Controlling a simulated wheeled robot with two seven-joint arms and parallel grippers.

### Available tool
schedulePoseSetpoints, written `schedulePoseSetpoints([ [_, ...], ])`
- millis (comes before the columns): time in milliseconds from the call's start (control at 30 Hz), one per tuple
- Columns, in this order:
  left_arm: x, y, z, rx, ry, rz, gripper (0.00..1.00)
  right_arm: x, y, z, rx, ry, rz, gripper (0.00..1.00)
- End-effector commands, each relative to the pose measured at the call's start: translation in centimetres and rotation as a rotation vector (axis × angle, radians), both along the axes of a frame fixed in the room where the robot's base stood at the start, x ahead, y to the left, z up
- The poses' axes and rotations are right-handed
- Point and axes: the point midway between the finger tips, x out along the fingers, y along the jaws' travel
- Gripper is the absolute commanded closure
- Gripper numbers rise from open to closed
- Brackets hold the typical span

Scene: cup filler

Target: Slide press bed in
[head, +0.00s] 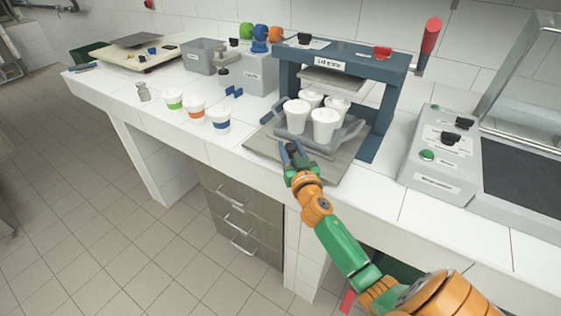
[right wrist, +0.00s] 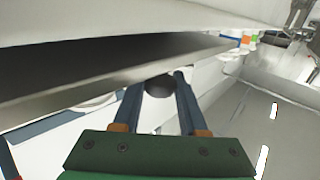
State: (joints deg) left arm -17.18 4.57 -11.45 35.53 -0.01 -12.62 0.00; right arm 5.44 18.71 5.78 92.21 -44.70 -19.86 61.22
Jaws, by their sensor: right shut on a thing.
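The press bed (head: 335,167) is a grey flat plate that sticks out of the front of the blue press (head: 383,110). A grey carrier (head: 346,137) with several white cups (head: 324,125) sits on it. The press's upper plate (head: 335,80) is above and behind the cups. My right gripper (head: 289,150) is at the bed's front edge. In the right wrist view its two fingers are shut on a dark round knob (right wrist: 159,87) just under the bed's edge (right wrist: 95,88). My left gripper is not in view.
A red-handled lever (head: 430,45) rises at the press's right. A grey control unit (head: 440,160) stands further right. Cups with green, orange and blue bands (head: 196,110) stand left of the bed, near the counter's front edge. The floor in front is clear.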

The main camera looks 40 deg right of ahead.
Motion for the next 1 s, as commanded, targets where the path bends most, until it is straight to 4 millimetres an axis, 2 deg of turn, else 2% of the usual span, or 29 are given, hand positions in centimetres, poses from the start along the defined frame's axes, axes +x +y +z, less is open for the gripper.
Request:
schedulePoseSetpoints([
  [133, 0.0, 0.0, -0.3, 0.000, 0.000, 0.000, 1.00, 0.4, -1.3, 0.1, 0.003, -0.003, -0.003, 1.00],
  [400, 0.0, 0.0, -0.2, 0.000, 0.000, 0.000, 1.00, 0.5, -1.4, 0.1, 0.004, -0.003, -0.002, 1.00],
  [433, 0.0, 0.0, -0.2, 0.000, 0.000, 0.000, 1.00, 0.5, -1.3, 0.1, 0.004, -0.003, -0.002, 0.56],
  [533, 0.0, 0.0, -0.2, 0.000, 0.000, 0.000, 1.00, 0.5, -1.3, 0.1, 0.004, -0.003, -0.001, 0.30],
  [833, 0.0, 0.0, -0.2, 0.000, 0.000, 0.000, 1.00, 0.4, -1.3, 0.0, 0.004, -0.002, -0.001, 0.30],
  [1000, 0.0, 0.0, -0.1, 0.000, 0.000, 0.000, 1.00, -1.6, -0.4, 0.0, 0.006, -0.001, 0.001, 0.30],
])
